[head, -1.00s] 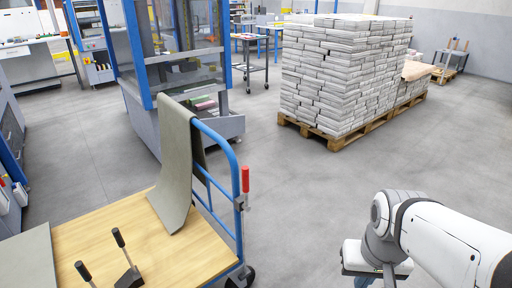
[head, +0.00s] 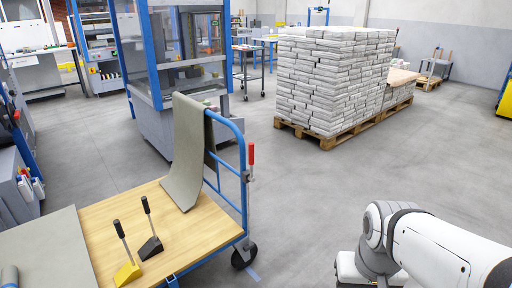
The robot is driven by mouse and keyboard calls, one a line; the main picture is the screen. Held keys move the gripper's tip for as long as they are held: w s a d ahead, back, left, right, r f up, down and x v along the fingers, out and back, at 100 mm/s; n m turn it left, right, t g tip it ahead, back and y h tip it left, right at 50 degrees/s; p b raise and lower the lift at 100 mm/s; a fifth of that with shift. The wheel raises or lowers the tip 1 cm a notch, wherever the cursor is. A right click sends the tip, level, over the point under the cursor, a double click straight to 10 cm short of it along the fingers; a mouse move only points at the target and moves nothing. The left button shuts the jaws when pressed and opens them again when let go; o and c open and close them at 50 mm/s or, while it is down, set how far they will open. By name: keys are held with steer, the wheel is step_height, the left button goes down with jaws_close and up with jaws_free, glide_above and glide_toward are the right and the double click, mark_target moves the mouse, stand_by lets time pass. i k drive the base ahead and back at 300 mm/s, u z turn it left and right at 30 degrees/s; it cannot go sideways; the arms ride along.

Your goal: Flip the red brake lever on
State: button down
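The red brake lever (head: 251,155) stands upright on the right side of the blue handle frame of the cart (head: 243,188). A metal bracket sits just under its red grip. My arm comes in from the lower right. The end with my gripper (head: 352,270) is at the bottom edge, right of the lever and well apart from it, over open floor. The fingers are cut off or hidden, so I cannot tell whether they are open or shut.
The cart's wooden deck (head: 205,235) carries a draped grey-green mat (head: 187,160) and two black-handled tools (head: 150,245). A pallet (head: 327,143) of stacked newspaper bundles stands behind. A blue-framed machine (head: 165,75) stands behind the cart. Floor between cart and arm is clear.

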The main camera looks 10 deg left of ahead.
mark_target(251, 178)
steer(key=z, duration=0.15)
steer(key=i, duration=0.85)
steer(key=u, duration=0.1)
